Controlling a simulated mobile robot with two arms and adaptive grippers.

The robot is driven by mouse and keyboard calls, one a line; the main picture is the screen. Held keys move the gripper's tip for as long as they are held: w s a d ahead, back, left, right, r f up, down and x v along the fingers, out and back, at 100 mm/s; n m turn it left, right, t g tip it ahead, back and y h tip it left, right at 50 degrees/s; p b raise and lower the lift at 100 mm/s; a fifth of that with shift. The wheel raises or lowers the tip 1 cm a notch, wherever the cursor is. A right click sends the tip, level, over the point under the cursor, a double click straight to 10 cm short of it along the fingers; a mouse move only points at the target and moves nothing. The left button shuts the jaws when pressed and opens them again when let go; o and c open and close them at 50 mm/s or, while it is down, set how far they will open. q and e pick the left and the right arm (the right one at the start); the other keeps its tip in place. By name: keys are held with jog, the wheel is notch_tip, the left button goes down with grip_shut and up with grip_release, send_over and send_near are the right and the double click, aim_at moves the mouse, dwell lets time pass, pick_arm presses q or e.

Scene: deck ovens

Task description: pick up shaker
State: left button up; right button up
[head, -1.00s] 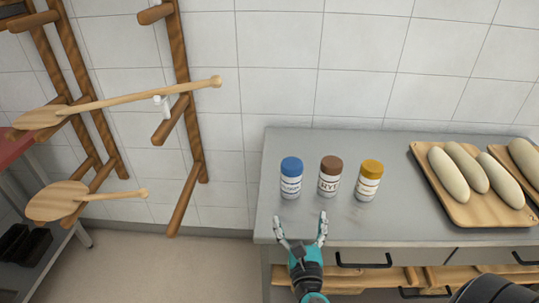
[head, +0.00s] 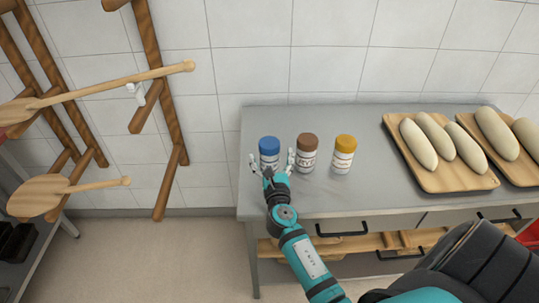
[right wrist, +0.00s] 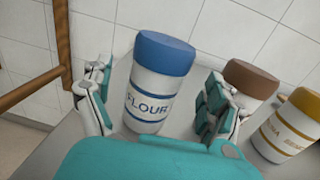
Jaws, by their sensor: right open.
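Three shakers stand upright in a row on the grey counter (head: 365,190). The blue-lidded shaker (head: 269,147) is on the left; its label reads FLOUR in the right wrist view (right wrist: 150,95). The brown-lidded shaker (head: 307,153) is in the middle, and the yellow-lidded shaker (head: 343,156) is on the right. My right gripper (head: 271,162) is open, with its fingers on either side of the blue-lidded shaker. My left gripper is not in view.
Wooden trays with pale loaves (head: 452,180) stand on the counter's right. A wooden rack (head: 158,100) with long-handled peels (head: 60,195) is at the left. A tiled wall is behind the counter. Drawers with black handles (head: 341,230) are at its front.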

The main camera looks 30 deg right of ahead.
jog(key=shift+x, duration=1.45)
jog(key=shift+a, duration=0.1)
jog(key=c, duration=1.5)
